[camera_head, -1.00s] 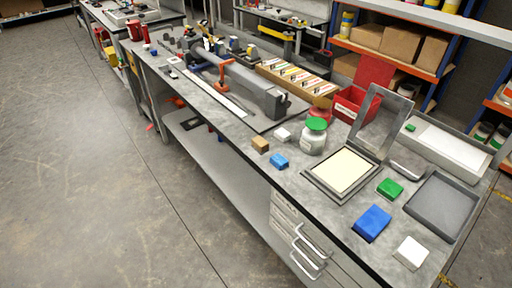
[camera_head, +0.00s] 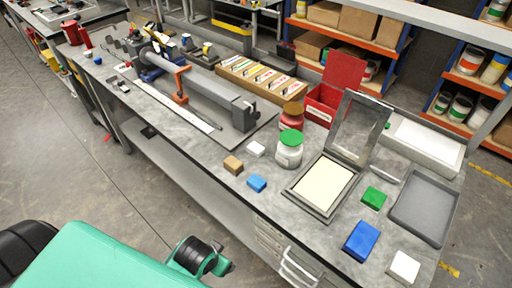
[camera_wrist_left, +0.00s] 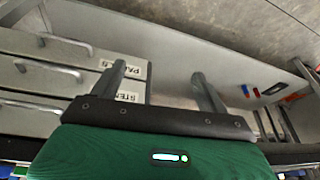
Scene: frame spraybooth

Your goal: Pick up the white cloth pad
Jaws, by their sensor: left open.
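A white square pad (camera_head: 404,266) lies on the grey bench at its near right corner in the head view, beside a blue block (camera_head: 361,240). A smaller white block (camera_head: 256,149) lies further left, near a white jar with a green lid (camera_head: 289,148). I cannot tell for certain which is cloth. My left gripper (camera_wrist_left: 160,85) shows in the left wrist view with its two fingers apart and nothing between them. It faces the drawers and lower shelf, away from both white pieces. My right gripper is not in view.
A framed screen (camera_head: 325,187), green block (camera_head: 373,197) and grey tray (camera_head: 424,206) crowd the bench's right end. A tan block (camera_head: 233,165) and small blue block (camera_head: 257,183) lie near the front edge. Drawers with handles (camera_wrist_left: 62,42) are under the bench.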

